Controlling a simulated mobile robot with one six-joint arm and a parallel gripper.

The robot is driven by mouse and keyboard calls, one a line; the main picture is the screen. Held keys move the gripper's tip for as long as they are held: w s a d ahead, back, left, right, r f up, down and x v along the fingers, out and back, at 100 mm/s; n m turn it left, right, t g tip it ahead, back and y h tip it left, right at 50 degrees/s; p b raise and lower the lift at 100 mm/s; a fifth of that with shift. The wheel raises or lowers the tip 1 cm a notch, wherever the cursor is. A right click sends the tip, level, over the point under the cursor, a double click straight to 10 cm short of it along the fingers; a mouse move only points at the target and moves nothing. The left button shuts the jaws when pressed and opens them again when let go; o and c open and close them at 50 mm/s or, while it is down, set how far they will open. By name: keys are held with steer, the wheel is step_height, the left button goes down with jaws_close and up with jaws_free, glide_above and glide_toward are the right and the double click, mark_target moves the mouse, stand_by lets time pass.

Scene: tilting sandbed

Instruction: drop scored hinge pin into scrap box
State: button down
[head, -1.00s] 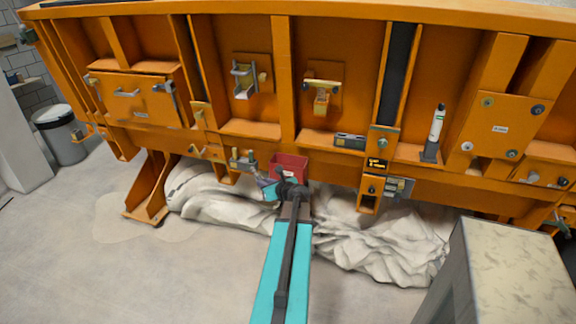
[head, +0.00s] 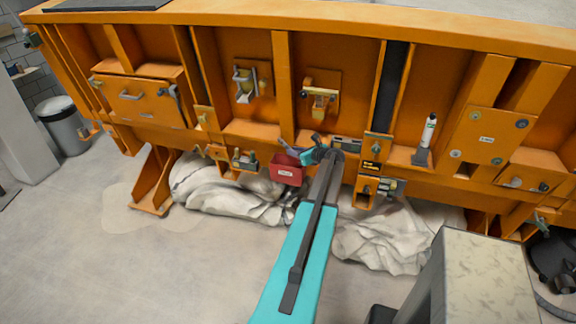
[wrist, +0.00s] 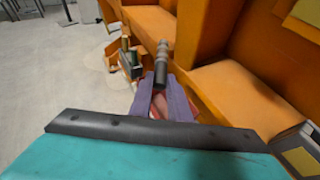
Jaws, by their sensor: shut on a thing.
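The scrap box (head: 287,172) is a small open red bin with a white label, at the lower edge of the orange frame in the head view. My gripper (head: 287,147) is just above its rim. In the wrist view my purple fingers (wrist: 162,84) are shut on the hinge pin (wrist: 161,61), a grey ribbed rod that sticks out beyond the tips. A red part of the box (wrist: 158,108) shows behind and between the fingers. The pin is too small to make out in the head view, and its scoring cannot be seen.
The orange frame (head: 330,15) with ribs and brackets stands close behind the box. A clamp-like fitting (head: 243,160) is just left of the box, and a grey block (head: 347,145) to its right. Crumpled pale sheeting (head: 225,190) lies below. A stone-topped block (head: 485,270) stands at the lower right.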

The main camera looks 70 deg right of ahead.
steer(key=shift+s+d+r+p, duration=0.3)
steer(key=shift+s+d+r, duration=0.05)
steer(key=shift+d, duration=0.2)
steer(key=shift+s+d+r+p, duration=0.3)
steer(key=shift+s+d+r, duration=0.05)
steer(key=shift+d, duration=0.2)
steer(key=shift+f, duration=0.1)
steer(key=shift+f+b, duration=1.55)
steer(key=shift+f, duration=1.4)
steer(key=c, duration=1.6)
jaws_free()
